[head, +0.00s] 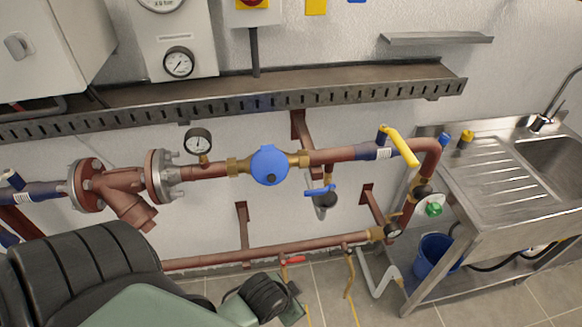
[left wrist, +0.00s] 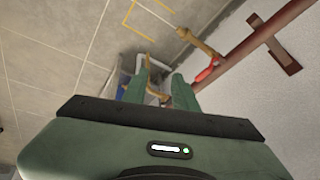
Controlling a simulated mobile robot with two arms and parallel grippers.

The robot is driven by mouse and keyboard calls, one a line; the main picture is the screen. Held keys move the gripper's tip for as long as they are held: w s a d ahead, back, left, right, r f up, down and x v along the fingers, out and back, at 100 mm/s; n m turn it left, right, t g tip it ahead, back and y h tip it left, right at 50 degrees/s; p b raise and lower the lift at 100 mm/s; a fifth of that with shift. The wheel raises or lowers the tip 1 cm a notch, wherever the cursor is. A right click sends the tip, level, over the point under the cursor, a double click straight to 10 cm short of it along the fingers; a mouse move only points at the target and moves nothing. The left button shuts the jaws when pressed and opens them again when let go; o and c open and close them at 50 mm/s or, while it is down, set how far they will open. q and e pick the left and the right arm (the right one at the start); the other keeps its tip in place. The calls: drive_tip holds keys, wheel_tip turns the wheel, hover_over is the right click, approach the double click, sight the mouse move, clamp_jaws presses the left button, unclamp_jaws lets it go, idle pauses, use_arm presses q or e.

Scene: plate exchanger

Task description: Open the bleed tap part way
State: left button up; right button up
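A small tap with a red lever (head: 293,260) sits on the lower copper pipe (head: 240,255). Its red lever (left wrist: 207,72) shows in the left wrist view just beyond my right-hand finger. I cannot tell for sure which tap is the bleed tap. My left gripper (left wrist: 160,82) is open, its two green fingers apart, with a brass-coloured piece seen between them. I cannot tell if they touch it. In the head view my left gripper (head: 291,290) is low, near the red lever, and partly hidden by my arm. My right gripper is not in view.
A blue-lever tap (head: 320,190) hangs below the upper pipe, right of the blue round body (head: 269,165). A yellow lever (head: 400,145) and a green knob (head: 433,209) are further right. A brass-coloured drop pipe (head: 349,275) stands beside the red lever. A sink (head: 495,170) stands at right.

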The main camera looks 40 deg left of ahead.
use_arm(q)
drive_tip(key=shift+n+g, duration=0.3)
drive_tip(key=shift+g, duration=0.2)
drive_tip(key=shift+s+d+f, duration=0.15)
drive_tip(key=shift+s+f, duration=0.15)
drive_tip(key=shift+f, duration=0.35)
drive_tip(key=shift+s+d+f, duration=0.15)
drive_tip(key=shift+s+f, duration=0.15)
drive_tip(key=shift+f, duration=0.4)
drive_tip(key=shift+s+d+f, duration=0.15)
drive_tip(key=shift+s+f, duration=0.15)
drive_tip(key=shift+f, duration=0.35)
drive_tip(key=shift+f, duration=0.1)
